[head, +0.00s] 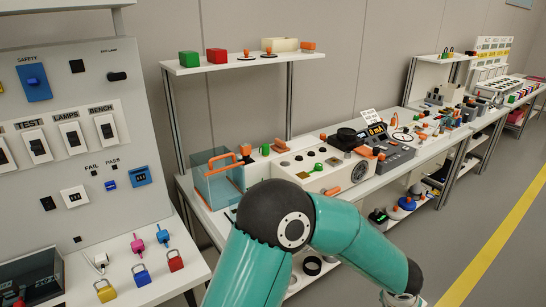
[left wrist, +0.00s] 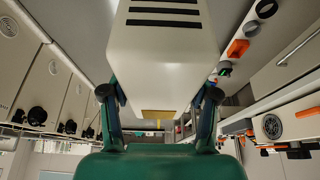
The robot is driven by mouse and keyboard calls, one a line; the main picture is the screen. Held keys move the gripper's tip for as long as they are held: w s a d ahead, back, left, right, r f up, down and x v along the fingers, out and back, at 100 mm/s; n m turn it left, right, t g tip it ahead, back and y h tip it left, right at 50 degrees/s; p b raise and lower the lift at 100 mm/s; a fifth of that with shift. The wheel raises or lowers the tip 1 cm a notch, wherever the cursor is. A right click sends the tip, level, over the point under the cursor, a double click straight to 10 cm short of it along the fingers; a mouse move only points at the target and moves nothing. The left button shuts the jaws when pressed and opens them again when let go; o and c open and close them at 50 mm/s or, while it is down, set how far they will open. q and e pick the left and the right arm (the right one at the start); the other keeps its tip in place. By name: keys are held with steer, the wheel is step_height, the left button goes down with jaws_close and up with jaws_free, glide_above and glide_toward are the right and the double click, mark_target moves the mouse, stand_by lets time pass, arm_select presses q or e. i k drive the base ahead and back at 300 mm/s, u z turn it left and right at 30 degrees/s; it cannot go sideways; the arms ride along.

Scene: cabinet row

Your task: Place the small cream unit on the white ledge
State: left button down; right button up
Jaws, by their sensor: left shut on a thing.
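In the left wrist view my left gripper (left wrist: 160,94) is shut on a pale cream unit (left wrist: 165,55), a box with dark slots in one face. One finger lies on each side of it. The unit hides much of the background there. In the head view a teal arm of mine crosses the lower middle, and neither its gripper nor the held unit shows. A white ledge (head: 225,67) stands on posts above the bench at the back. My right gripper is in neither view.
The ledge carries a green block (head: 189,59), a red block (head: 216,55), small orange-topped pieces and a cream tray (head: 280,44). Below, the bench holds a clear bin (head: 218,182) and a cream console (head: 325,170). A switch panel (head: 70,140) stands at left.

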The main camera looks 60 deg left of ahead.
mark_target(306, 141)
steer(key=u, duration=0.95)
steer(key=i, duration=0.95)
steer(key=u, duration=0.05)
